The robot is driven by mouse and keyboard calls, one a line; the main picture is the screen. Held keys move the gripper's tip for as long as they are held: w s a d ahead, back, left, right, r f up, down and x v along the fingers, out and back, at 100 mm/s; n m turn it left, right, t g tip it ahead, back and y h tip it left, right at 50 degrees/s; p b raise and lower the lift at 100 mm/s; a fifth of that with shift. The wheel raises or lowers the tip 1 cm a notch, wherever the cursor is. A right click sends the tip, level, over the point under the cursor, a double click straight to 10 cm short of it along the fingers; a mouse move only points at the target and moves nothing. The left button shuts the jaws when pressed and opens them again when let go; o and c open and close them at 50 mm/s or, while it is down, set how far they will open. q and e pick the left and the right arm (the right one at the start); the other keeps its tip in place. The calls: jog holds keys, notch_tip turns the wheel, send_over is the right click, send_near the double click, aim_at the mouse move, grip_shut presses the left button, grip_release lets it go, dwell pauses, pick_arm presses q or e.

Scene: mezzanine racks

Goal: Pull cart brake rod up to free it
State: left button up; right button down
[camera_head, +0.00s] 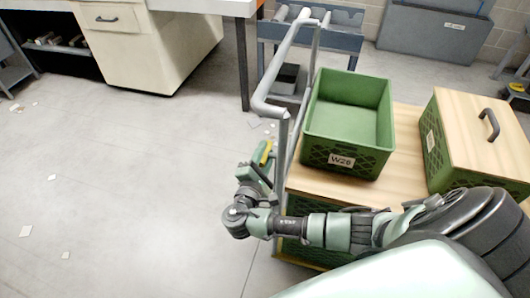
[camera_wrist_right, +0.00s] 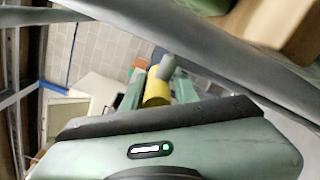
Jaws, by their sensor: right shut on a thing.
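The cart (camera_head: 283,146) has a grey tube handle and a wooden deck. My right arm reaches across in front of it, and my right gripper (camera_head: 262,163) is low beside the handle post. In the right wrist view my right gripper (camera_wrist_right: 156,92) has its two green fingers on either side of a yellow sleeve, which I take for the brake rod (camera_wrist_right: 158,86). A grey rounded tip shows beyond the yellow part. The gripper is shut on it. A little yellow of the rod (camera_head: 266,151) shows in the head view; its lower end is hidden. My left gripper is not in view.
An open green crate (camera_head: 346,158) labelled W26 stands on the deck, and a wooden-lidded green crate (camera_head: 432,152) is to its right. A cream drawer cabinet (camera_head: 150,45) and a blue-grey rack (camera_head: 343,42) are behind. The floor at left is mostly clear, with small paper scraps.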

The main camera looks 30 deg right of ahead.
jog(key=shift+r, duration=0.1)
dwell(0.5)
notch_tip(320, 180, up, 6)
jog(key=p, duration=0.5)
jog(key=shift+f, duration=0.2)
jog(key=shift+w+f, duration=0.1)
jog(key=shift+w, duration=0.1)
jog(key=c, duration=1.1)
grip_release()
jog(key=shift+c, duration=0.2)
jog(key=shift+s, duration=0.1)
jog(key=shift+s+a, duration=0.15)
jog(key=b+v, duration=0.1)
jog(key=v, duration=0.6)
jog(key=shift+s+a, duration=0.15)
jog(key=shift+s, duration=0.05)
